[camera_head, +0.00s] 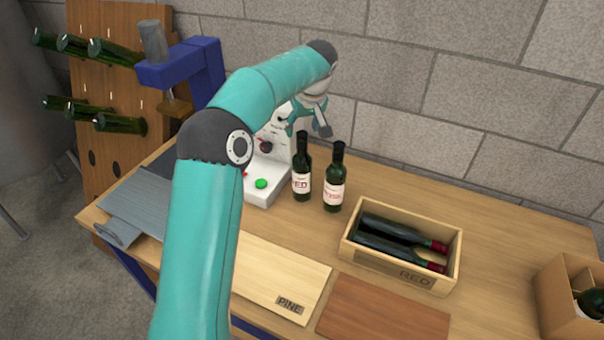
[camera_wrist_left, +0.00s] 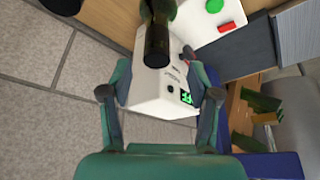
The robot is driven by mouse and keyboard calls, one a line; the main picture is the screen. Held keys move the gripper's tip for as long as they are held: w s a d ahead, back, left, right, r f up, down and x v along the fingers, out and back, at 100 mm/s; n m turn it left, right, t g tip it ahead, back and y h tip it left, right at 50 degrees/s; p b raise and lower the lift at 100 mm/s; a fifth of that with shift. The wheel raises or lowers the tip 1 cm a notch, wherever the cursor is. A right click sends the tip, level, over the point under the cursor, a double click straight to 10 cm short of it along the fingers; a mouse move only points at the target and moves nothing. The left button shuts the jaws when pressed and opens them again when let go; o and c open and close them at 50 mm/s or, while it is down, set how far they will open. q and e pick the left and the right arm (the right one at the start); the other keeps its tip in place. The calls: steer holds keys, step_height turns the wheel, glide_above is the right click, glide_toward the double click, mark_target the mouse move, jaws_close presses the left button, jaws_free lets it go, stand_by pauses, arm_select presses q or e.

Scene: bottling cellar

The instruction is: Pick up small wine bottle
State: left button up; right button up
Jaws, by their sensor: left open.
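Two small dark wine bottles with black tops and pale labels stand upright side by side on the wooden table. The left bottle (camera_head: 301,181) has a label reading "RED"; the right bottle (camera_head: 334,191) stands just beside it. My left gripper (camera_head: 309,120) is above and behind the bottles near the wall, open and empty. In the left wrist view its fingers (camera_wrist_left: 160,95) are spread apart, with one bottle's dark top (camera_wrist_left: 157,45) beyond them, not held. Another dark top is cut off at that view's upper left edge. My right gripper is not in view.
A white machine (camera_head: 262,190) with a green button stands left of the bottles. A wooden crate (camera_head: 352,243) marked "RED" holds lying bottles at the right. A "PINE" board (camera_head: 275,275) and a brown board (camera_head: 385,310) lie in front. A cardboard box (camera_head: 560,300) stands far right.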

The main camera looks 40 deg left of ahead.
mark_target(303, 134)
arm_select(q)
steer(key=shift+d+p+x, duration=0.1)
steer(key=shift+p+x, duration=0.25)
steer(key=shift+x, duration=1.05)
steer(key=shift+d+p+x, duration=0.15)
steer(key=shift+p+x, duration=0.2)
steer(key=shift+x, duration=1.05)
jaws_close()
steer(key=shift+w, duration=0.1)
